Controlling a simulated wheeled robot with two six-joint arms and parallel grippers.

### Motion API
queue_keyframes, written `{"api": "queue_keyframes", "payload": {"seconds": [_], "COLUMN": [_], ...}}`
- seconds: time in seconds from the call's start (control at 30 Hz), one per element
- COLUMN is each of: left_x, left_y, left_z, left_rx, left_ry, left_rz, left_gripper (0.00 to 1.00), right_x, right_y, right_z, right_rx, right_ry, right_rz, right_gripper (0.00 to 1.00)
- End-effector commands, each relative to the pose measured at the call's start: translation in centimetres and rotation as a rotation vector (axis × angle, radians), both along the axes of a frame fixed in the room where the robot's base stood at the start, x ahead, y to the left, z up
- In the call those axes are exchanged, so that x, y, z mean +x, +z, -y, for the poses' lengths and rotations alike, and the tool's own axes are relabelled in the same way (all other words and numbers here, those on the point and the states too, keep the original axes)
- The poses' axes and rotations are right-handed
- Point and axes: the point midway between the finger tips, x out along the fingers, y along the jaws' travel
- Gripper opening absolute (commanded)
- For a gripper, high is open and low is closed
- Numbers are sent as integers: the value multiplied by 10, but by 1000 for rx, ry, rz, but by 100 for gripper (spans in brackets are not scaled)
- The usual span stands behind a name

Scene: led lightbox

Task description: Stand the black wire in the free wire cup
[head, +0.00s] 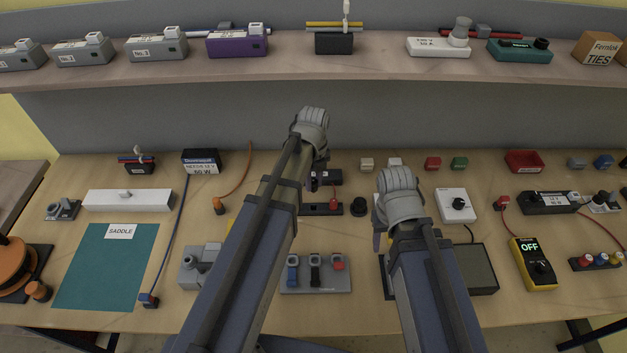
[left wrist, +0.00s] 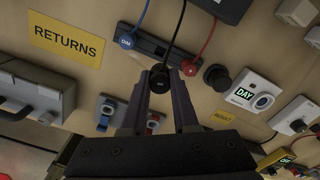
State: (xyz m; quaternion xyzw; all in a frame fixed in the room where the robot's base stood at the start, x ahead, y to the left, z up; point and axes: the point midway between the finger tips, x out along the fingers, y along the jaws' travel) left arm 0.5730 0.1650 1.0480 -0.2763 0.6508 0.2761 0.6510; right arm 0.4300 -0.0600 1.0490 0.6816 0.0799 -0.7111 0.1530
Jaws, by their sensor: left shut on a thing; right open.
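My left gripper (left wrist: 160,82) is shut on the black wire (left wrist: 180,22), holding its round black end; the wire rises away from the fingers. Behind it lies the dark cup strip (left wrist: 155,47). The blue wire's end (left wrist: 127,41) stands at the strip's left and the red wire's end (left wrist: 189,68) at its right. The middle of the strip is partly hidden by the black wire, so I cannot see the free cup clearly. In the head view my left gripper (head: 313,183) is just above the strip (head: 322,209). My right gripper (head: 379,238) is open and empty, to its right.
A grey block (head: 316,286) with blue, black and red clips lies in front. A black knob (head: 358,206) and a white dial box (head: 457,205) are to the right. A yellow RETURNS label (left wrist: 66,39) lies left of the strip. A shelf (head: 380,67) with boxes runs behind.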

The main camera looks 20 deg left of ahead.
Motion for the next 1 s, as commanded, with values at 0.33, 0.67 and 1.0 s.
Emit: {"api": "queue_keyframes", "payload": {"seconds": [0.33,0.67,1.0], "left_x": [0,0,0], "left_y": [-21,-53,-70], "left_z": [0,0,0], "left_rx": [0,0,0], "left_ry": [1,1,1], "left_rz": [0,0,0], "left_gripper": [0,0,0], "right_x": [0,0,0], "right_y": [-21,-53,-70], "right_z": [0,0,0], "right_rx": [0,0,0], "right_ry": [1,0,0], "right_rz": [0,0,0], "right_gripper": [50,50,50]}}
